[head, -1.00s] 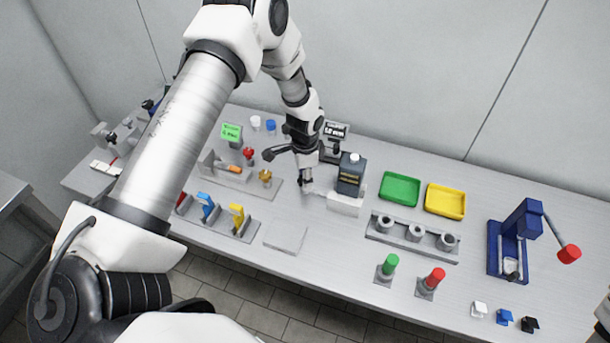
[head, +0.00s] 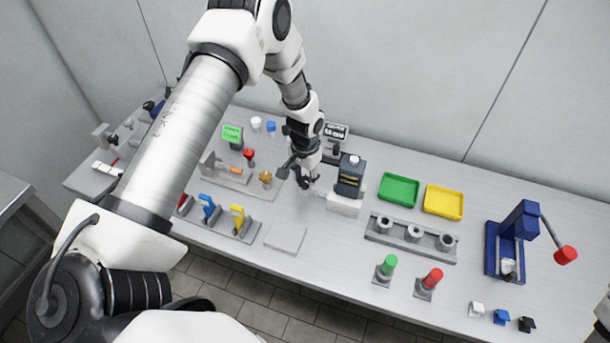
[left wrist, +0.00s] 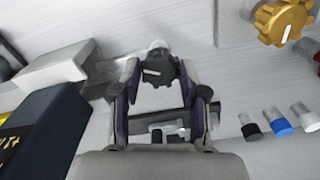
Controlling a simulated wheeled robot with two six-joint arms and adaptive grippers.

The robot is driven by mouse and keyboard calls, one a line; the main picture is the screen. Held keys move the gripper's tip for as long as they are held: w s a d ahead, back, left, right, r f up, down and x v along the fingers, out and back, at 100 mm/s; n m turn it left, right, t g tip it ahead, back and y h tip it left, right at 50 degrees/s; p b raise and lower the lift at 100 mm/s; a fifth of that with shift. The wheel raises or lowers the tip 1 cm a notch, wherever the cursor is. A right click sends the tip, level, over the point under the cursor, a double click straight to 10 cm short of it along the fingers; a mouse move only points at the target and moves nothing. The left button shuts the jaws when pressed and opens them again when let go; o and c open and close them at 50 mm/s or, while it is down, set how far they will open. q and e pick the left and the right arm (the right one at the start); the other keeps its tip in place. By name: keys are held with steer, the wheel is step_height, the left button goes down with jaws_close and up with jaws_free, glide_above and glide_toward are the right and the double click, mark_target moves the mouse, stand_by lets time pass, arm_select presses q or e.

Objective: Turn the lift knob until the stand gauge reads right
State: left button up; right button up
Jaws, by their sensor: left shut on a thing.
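My left gripper (head: 306,183) reaches down to the bench, left of a dark box with yellow marks. In the left wrist view its two fingertips (left wrist: 157,72) close on opposite sides of a dark round knob (left wrist: 156,70) with a white pointer mark, which I take for the lift knob. In the head view the gripper hides the knob. A small black display (head: 335,131) with white characters, apparently the stand gauge, stands behind the gripper. Its characters are too small to read surely. My right gripper is not in view.
The dark box (head: 350,173) and a pale block (head: 344,205) stand close right of the gripper. A gold knob (head: 265,177) is at its left; it also shows in the left wrist view (left wrist: 282,20). A green sign (head: 232,133) stands behind left. A flat plate (head: 285,238) lies in front.

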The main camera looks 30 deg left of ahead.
arm_select(q)
steer(key=n, duration=0.1)
steer(key=n+p, duration=0.1)
steer(key=n, duration=0.1)
steer(key=shift+s+n, duration=0.2)
steer(key=shift+n, duration=0.1)
steer(key=shift+f+n+p, duration=0.15)
steer(key=shift+n+p, duration=0.4)
steer(key=shift+n, duration=1.35)
steer(key=o, duration=1.1)
steer(key=shift+o, duration=0.2)
steer(key=shift+w, duration=0.15)
